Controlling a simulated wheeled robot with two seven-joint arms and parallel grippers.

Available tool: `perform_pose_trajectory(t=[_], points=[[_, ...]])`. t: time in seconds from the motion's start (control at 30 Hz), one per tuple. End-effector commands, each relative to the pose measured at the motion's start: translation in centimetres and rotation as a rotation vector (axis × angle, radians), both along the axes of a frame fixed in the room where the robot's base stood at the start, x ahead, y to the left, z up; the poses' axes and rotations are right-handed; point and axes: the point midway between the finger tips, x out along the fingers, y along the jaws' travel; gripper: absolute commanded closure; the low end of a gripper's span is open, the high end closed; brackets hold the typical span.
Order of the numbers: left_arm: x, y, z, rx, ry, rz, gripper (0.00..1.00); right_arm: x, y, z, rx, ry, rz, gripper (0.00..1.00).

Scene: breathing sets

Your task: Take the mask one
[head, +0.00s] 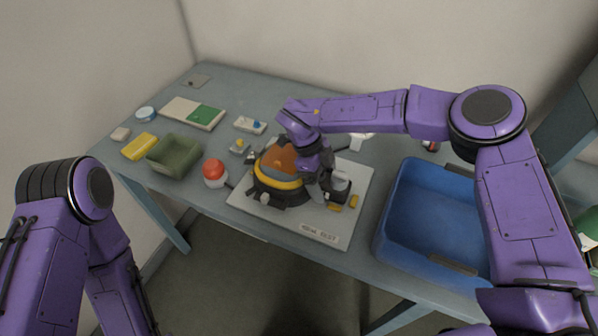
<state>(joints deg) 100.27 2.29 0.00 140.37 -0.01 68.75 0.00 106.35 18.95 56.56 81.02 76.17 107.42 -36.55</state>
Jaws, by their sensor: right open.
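A rounded orange, yellow and black piece (275,178), which looks like the mask set, lies on a white board (305,226) in the middle of the table. The board has a printed label at its front edge, too small to read surely. My right gripper (322,192) reaches down over the right side of this piece and is open. The gripper hides part of the piece and the grey parts beside it, and I cannot tell whether the fingers touch them. Only links of my left arm show at the left, and its gripper is out of view.
A blue bin (431,236) stands right of the board. A green tray (174,156), a yellow item (139,146) and a red-topped white jar (214,172) are to the left. A green and white flat item (193,113) lies farther back. Small yellow pieces (354,202) lie on the board's right side.

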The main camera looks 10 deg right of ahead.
Motion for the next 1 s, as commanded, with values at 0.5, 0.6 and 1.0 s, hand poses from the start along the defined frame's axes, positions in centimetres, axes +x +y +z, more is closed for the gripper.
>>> perform_pose_trajectory(t=[0.5, 0.6, 1.0], points=[[0.0, 0.0, 0.0, 0.000, 0.000, 0.000, 0.57, 0.1, 0.1, 0.1, 0.001, -0.002, -0.001, 0.85], [0.0, 0.0, -0.1, 0.000, 0.000, 0.000, 0.57, 0.1, 0.1, 0.3, 0.001, -0.002, -0.001, 0.84], [0.0, 0.0, -1.2, 0.000, 0.000, 0.000, 0.57, -0.8, 0.5, 4.2, 0.002, -0.004, 0.001, 0.84]])
